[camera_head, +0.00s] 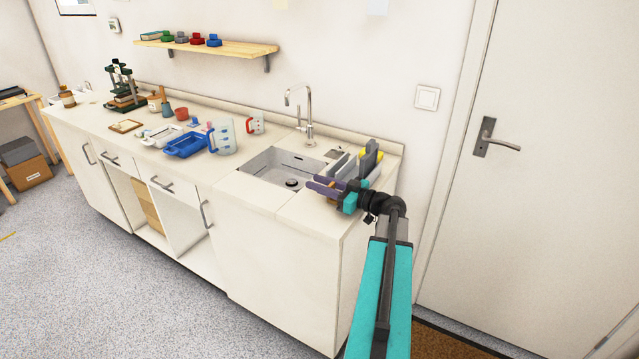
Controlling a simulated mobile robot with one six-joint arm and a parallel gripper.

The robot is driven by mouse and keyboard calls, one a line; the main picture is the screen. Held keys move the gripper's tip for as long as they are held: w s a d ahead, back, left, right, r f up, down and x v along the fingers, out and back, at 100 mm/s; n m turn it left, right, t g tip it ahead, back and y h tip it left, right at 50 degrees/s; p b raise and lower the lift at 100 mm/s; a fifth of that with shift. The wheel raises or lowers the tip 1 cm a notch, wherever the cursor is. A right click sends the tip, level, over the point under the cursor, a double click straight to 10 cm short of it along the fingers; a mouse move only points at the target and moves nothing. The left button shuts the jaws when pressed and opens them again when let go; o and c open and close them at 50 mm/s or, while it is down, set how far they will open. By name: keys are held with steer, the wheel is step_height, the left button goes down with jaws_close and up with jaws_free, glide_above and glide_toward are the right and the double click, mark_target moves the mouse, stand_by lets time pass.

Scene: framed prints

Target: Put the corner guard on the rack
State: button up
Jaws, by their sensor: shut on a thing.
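My gripper (322,188) is at the right end of the counter, beside the sink. Its two purple fingers point left and are shut on a small brown-orange piece (333,190), which I take to be the corner guard. Most of the piece is hidden by the fingers, so its shape is unclear. The rack (344,165) appears to be the grey upright thing just behind the gripper. It has grey plates and a yellow item (377,155) at it. Whether the held piece touches the rack or the counter cannot be told.
The sink (275,168) with a tall tap (308,112) lies left of the gripper. Farther left are a blue tray (187,145), a measuring jug (222,137), a red-marked mug (255,123) and a green press (122,88). The counter (290,205) is bare in front of the sink.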

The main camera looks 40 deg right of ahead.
steer(key=shift+f+b, duration=0.2)
steer(key=shift+b, duration=0.1)
steer(key=o, duration=1.1)
steer(key=shift+o, duration=0.2)
steer(key=shift+r+p, duration=0.3)
steer(key=shift+p, duration=0.1)
steer(key=b+v, duration=0.3)
steer(key=v, duration=0.9)
steer(key=shift+f, duration=0.15)
steer(key=shift+c, duration=0.3)
